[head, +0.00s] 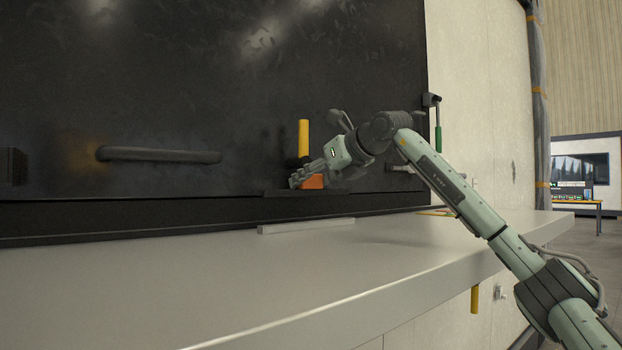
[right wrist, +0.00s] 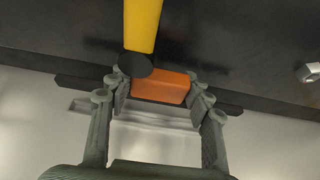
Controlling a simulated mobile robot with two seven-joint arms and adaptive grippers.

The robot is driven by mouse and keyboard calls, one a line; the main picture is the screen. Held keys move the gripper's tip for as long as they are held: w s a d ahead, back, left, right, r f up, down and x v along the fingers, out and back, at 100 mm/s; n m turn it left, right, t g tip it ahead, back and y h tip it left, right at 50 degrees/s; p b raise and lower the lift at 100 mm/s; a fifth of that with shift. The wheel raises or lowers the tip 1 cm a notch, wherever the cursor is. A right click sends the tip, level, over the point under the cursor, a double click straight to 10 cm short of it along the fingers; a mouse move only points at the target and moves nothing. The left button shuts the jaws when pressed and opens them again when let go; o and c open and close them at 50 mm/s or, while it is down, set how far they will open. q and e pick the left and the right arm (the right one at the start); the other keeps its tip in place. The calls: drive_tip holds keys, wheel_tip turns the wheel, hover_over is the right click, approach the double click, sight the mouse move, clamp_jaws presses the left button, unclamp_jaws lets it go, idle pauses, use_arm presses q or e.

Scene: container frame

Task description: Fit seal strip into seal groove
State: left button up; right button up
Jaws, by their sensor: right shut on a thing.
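My right gripper (head: 308,178) is shut on an orange block (head: 313,182), low in front of the black panel. In the right wrist view, the fingers (right wrist: 160,88) stand at both ends of the orange block (right wrist: 162,88). A thin dark strip (right wrist: 78,82) runs past both sides of the block and seems joined to it; this looks like the seal strip. In the head view its left end (head: 277,194) shows near the panel's lower edge. A pale grey bar (head: 305,226) lies on the ledge below; I cannot tell whether it holds the groove. My left gripper is out of view.
A yellow handle (head: 303,138) with a dark end stands just above the orange block. A dark horizontal bar handle (head: 160,155) sticks out of the black panel (head: 220,70). The ledge (head: 200,290) is wide and mostly clear. A green-handled lever (head: 438,138) is at the right.

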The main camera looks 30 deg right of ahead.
wheel_tip(320, 180, down, 2)
drive_tip(key=shift+d+f, duration=0.1)
drive_tip(key=shift+f, duration=1.2)
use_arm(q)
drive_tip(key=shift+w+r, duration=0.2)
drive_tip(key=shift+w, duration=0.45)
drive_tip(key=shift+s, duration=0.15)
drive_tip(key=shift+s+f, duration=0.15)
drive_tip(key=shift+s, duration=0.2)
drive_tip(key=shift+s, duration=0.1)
use_arm(e)
drive_tip(key=shift+s, duration=0.1)
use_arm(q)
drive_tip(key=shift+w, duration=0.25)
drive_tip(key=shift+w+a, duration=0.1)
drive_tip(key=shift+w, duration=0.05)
use_arm(e)
drive_tip(key=shift+f, duration=0.1)
